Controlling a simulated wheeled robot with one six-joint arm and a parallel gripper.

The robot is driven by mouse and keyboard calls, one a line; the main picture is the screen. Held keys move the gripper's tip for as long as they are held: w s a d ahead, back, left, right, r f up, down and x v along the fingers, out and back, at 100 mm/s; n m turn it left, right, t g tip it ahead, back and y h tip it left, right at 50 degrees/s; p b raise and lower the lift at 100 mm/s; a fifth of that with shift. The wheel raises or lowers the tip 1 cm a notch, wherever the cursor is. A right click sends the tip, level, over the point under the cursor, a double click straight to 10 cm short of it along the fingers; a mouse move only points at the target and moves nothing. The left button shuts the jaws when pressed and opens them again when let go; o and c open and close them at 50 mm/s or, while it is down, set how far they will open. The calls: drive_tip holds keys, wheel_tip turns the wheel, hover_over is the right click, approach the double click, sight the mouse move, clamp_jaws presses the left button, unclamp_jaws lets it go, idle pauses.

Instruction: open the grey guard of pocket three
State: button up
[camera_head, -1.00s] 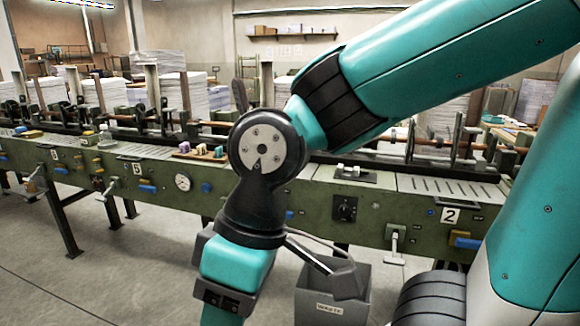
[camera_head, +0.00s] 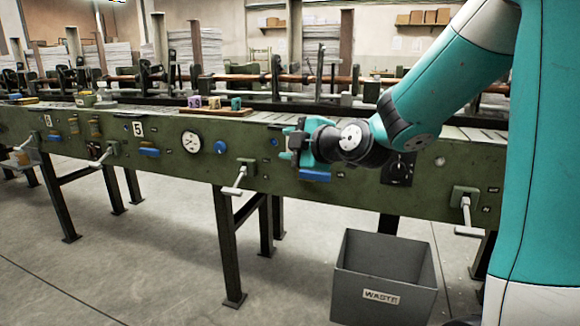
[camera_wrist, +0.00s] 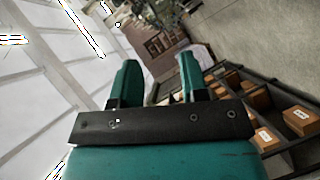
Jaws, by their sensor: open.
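The long green gathering machine (camera_head: 330,188) runs across the head view. Pocket number plates 6 (camera_head: 48,121) and 5 (camera_head: 138,129) show on its left part. I see no plate with a 3, and I cannot pick out a grey guard for pocket three. My arm hides part of the machine's right side. My gripper (camera_head: 290,141) is in front of the machine's front panel, above a blue handle (camera_head: 314,175); I cannot tell if it touches anything. In the wrist view, my gripper (camera_wrist: 158,78) shows two teal fingers spread apart, with nothing between them.
A grey waste bin (camera_head: 356,277) stands on the floor before the machine. Lever handles (camera_head: 236,182) and (camera_head: 465,208) stick out from the panel. A round gauge (camera_head: 192,142) and a wooden tray (camera_head: 218,112) with small blocks are left of my gripper. Floor at lower left is clear.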

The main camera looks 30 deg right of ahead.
drive_tip(key=w+d+f+n+t+h+b, duration=0.1)
drive_tip(key=d+f+t+h+b, duration=0.2)
drive_tip(key=d, duration=0.6)
drive_tip(key=shift+h, duration=0.7)
drive_tip(key=w+p, duration=0.1)
drive_tip(key=w, duration=0.4)
drive_tip(key=w+d+p, duration=0.1)
drive_tip(key=w, duration=0.5)
drive_tip(key=w+d+p, duration=0.1)
drive_tip(key=w, duration=0.5)
drive_tip(key=shift+w+d+r, duration=0.1)
drive_tip(key=shift+d+r, duration=0.05)
drive_tip(key=shift+r, duration=0.2)
clamp_jaws()
